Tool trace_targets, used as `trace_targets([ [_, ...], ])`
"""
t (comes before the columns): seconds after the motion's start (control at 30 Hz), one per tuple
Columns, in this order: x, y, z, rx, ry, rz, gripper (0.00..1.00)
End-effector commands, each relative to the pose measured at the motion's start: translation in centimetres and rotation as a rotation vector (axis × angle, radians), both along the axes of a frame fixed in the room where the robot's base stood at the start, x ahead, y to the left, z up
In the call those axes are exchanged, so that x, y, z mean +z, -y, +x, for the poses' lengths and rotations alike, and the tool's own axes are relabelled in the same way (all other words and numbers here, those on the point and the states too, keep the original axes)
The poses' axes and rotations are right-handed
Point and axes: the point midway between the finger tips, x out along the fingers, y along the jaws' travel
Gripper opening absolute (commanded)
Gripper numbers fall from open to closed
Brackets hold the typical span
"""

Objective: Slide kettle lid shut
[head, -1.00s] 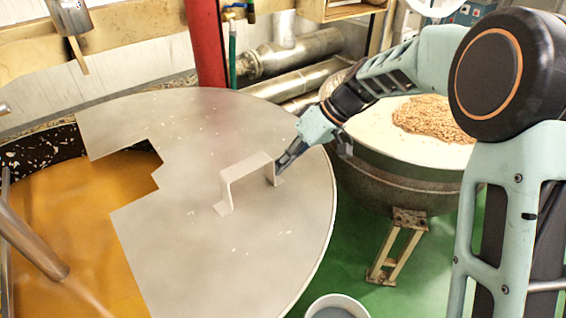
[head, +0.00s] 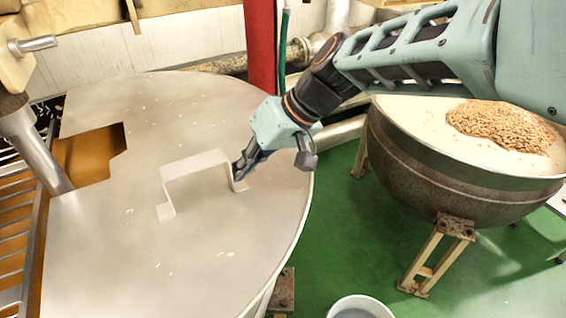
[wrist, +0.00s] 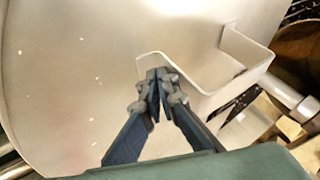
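The kettle lid (head: 110,235) is a large flat grey metal plate with a rounded edge and a stepped cut-out at its left. It covers most of the kettle; orange nougat (head: 88,160) shows through the gap at the left. A bent metal handle (head: 195,162) stands on the lid; the wrist view also shows the handle (wrist: 240,85) and lid (wrist: 75,75). My gripper (head: 240,172) is at the handle's right leg, low over the lid. In the wrist view my gripper's fingers (wrist: 157,88) meet at the tips against the handle, with nothing visible gripped between them.
A metal shaft (head: 38,150) enters the kettle at the left, beside a barred grate (head: 14,220). A red post (head: 261,45) stands behind. A round vat (head: 440,165) with a nut pile (head: 500,125) stands right. A white bucket (head: 360,308) is at the front on green floor.

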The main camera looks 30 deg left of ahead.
Motion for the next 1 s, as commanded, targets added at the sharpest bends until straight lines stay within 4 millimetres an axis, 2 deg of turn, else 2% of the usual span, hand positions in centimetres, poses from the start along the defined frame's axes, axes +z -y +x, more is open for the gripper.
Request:
trace_targets([
  [0.03, -0.3, -0.6, -1.5, 0.011, -0.002, 0.000, 0.00],
  [0.1, -0.3, -1.3, -2.9, 0.010, -0.001, -0.001, 0.00],
  [0.33, 0.0, -2.8, -5.6, 0.006, -0.002, 0.000, 0.00],
  [0.57, 0.1, -3.2, -6.2, 0.001, -0.002, 0.001, 0.00],
  [1.0, 0.7, -3.0, -6.0, 0.000, 0.000, 0.004, 0.00],
])
